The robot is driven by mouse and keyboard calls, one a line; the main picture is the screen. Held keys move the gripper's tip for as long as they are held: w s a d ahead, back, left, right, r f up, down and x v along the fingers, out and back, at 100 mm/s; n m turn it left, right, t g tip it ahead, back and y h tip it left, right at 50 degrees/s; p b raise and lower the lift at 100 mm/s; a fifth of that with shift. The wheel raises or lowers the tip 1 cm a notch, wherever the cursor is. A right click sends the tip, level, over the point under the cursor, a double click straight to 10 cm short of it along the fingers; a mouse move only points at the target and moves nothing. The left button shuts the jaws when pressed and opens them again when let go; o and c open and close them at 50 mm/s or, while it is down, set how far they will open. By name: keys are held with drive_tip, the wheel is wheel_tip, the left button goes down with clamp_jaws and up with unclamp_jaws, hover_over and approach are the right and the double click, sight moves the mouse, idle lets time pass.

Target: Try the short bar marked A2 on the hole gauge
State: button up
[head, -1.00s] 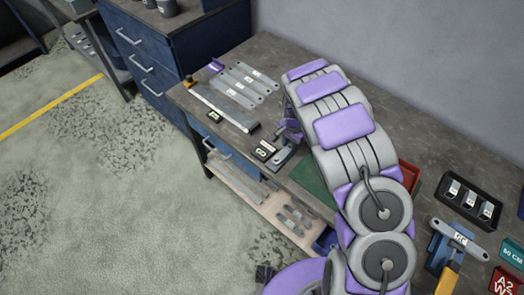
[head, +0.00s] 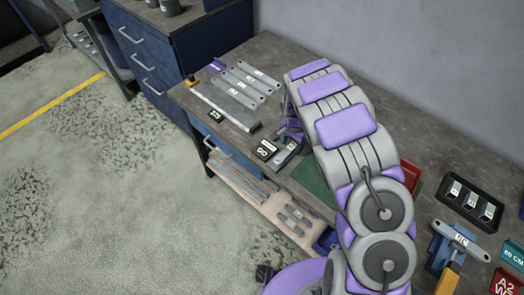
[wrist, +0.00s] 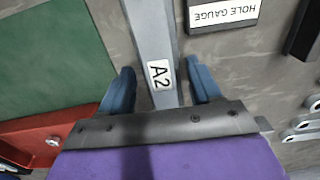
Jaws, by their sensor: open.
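The short grey bar marked A2 (wrist: 158,40) lies lengthwise in the wrist view, its white label between my fingers. My gripper (wrist: 160,84) is open, with one blue finger on each side of the bar. A gap shows on both sides. The bar's near end is hidden under the gripper body. A plate labelled HOLE GAUGE (wrist: 222,13) lies just right of the bar in the wrist view. In the head view my gripper (head: 288,136) is low over the bench, partly hidden by my arm. I cannot make out the gauge's holes.
A green mat (wrist: 45,60) and a red tray (wrist: 30,135) lie left in the wrist view. In the head view several labelled bars (head: 245,82) lie at the bench's far left. A black tray (head: 455,205) with blocks and another labelled bar (head: 461,241) lie right.

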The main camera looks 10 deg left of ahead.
wheel_tip(320, 180, up, 17)
drive_tip(key=p, duration=0.2)
drive_tip(key=shift+r, duration=0.15)
idle(0.7)
drive_tip(key=s+d+r+n, duration=0.1)
drive_tip(key=s+d+r, duration=0.4)
drive_tip(key=s, duration=0.2)
drive_tip(key=s+d+r, duration=0.5)
drive_tip(key=s+r, duration=0.1)
drive_tip(key=s, duration=0.1)
drive_tip(key=s+d+n+g+b, duration=0.1)
drive_tip(key=s+n, duration=0.4)
drive_tip(key=s, duration=2.1)
drive_tip(key=shift+s+d+r+n+g, duration=0.3)
drive_tip(key=shift+d+r+n+g, duration=0.1)
drive_tip(key=shift+d, duration=0.05)
